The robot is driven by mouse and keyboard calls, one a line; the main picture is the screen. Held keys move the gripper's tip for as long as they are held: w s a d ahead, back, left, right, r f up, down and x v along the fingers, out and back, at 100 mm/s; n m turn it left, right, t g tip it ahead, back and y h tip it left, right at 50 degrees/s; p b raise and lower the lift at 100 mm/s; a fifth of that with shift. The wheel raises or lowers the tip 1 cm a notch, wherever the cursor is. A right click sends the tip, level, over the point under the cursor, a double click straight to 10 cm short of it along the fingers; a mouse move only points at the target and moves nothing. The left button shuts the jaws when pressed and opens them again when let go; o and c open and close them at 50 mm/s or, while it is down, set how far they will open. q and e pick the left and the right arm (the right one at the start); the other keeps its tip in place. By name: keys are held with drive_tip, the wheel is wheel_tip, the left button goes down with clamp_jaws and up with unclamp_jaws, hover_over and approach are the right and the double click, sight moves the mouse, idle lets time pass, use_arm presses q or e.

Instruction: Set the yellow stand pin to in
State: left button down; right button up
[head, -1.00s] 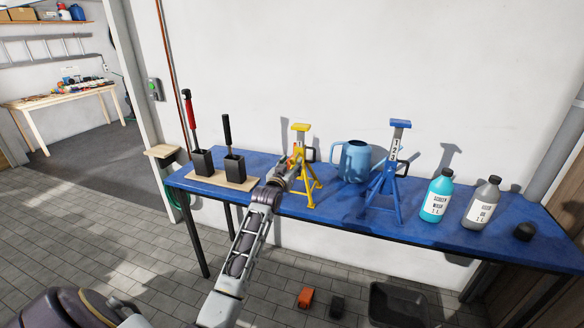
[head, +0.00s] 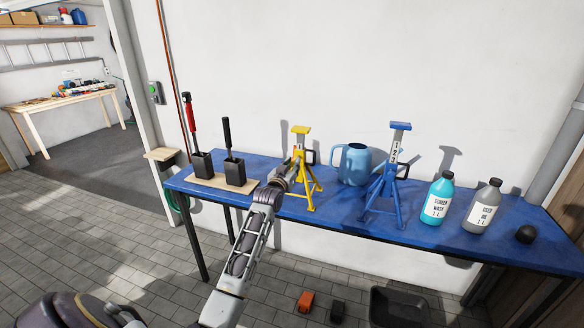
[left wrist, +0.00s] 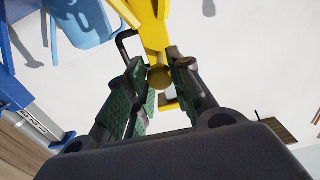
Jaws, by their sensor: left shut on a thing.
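The yellow stand (head: 307,180) stands upright on the blue-topped bench, left of the blue jug. My left gripper (head: 293,167) reaches it from the front left. In the left wrist view the gripper (left wrist: 157,88) is shut on the round, dull-yellow knob of the stand pin (left wrist: 158,76), which lies between the green-padded fingertips against the yellow stand column (left wrist: 152,32). How deep the pin sits in the column is hidden behind its knob. A black bent handle (left wrist: 124,42) sticks out beside the column. My right gripper is not in view.
A blue jug (head: 353,163) stands close right of the yellow stand, then a blue stand (head: 386,180). A teal bottle (head: 437,200) and a grey bottle (head: 482,207) stand farther right. Two black holders stand on a wooden board (head: 211,181) at left.

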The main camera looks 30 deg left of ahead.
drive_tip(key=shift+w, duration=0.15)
use_arm(q)
drive_tip(key=shift+w, duration=0.25)
drive_tip(key=shift+w+a, duration=0.2)
drive_tip(key=shift+w, duration=0.45)
drive_tip(key=shift+x, duration=1)
drive_tip(key=shift+w, duration=0.15)
drive_tip(key=c, duration=1.2)
unclamp_jaws()
drive_tip(key=shift+c, duration=0.2)
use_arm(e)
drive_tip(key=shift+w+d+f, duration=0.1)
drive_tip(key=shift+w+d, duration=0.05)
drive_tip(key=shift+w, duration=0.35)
